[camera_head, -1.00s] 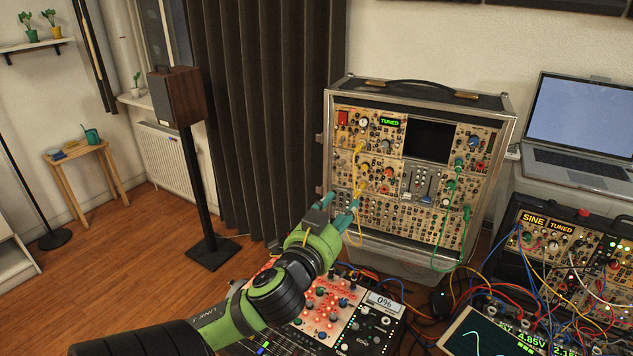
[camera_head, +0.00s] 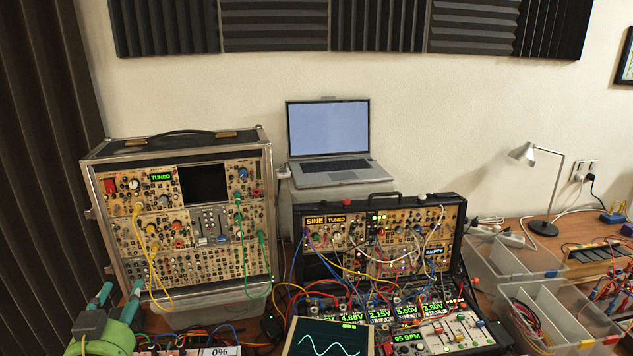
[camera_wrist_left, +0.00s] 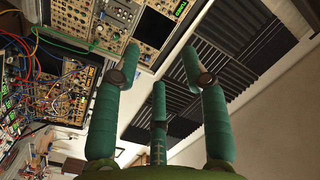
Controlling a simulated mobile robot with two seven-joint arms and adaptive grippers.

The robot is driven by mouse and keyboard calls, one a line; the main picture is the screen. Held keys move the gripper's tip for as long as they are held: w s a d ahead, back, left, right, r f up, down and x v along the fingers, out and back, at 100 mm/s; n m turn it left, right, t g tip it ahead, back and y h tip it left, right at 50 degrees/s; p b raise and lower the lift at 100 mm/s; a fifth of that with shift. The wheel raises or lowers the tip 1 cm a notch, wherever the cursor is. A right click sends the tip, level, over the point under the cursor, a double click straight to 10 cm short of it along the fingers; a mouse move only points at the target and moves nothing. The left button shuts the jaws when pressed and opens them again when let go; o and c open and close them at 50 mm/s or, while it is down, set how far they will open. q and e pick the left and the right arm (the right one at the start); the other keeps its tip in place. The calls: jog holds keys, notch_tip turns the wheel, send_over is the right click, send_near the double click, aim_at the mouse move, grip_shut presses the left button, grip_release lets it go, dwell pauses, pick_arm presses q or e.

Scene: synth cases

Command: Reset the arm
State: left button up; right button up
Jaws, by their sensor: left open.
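My left gripper (camera_head: 118,296) is at the lower left of the head view, in front of the tall synth case (camera_head: 188,240). Its teal fingers point up and it holds nothing. In the left wrist view my left gripper (camera_wrist_left: 158,80) has its fingers spread wide apart with empty space between them. The tall case also shows there at the top (camera_wrist_left: 108,28), beyond the fingers. A yellow cable (camera_head: 150,262) hangs down the case's front close to the fingers. My right gripper is in neither view.
A lower black synth case (camera_head: 385,235) with many patch cables stands right of the tall case. An oscilloscope screen (camera_head: 328,340) and a mixer (camera_head: 445,332) sit in front. An open laptop (camera_head: 330,140) is behind. Clear bins (camera_head: 555,325) and a lamp (camera_head: 540,190) stand at right.

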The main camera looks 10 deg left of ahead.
pick_arm(q)
jog(key=s+d+f+n+g+h, duration=0.1)
jog(key=s+d+f+g, duration=0.2)
jog(key=f, duration=0.6)
jog(key=s+d+f+g+h, duration=0.1)
jog(key=s+d+f+g, duration=0.25)
jog(key=f, duration=0.55)
jog(key=s+d+f+m+g+h, duration=0.1)
jog(key=s+d+f+g+h, duration=0.2)
jog(key=s+d+f, duration=0.3)
jog(key=s+d+f+g+h, duration=0.25)
jog(key=s+d+f, duration=0.2)
jog(key=d, duration=0.35)
notch_tip(320, 180, down, 26)
jog(key=s+r+g+b, duration=0.1)
jog(key=s+g+b, duration=0.1)
jog(key=b, duration=0.2)
jog(key=s+a+f+g+b, duration=0.1)
jog(key=s+a+f+b, duration=0.2)
jog(key=s+f, duration=1.3)
notch_tip(320, 180, down, 3)
jog(key=shift+s+r+m, duration=0.2)
jog(key=shift+s+m, duration=0.05)
jog(key=shift+m, duration=0.05)
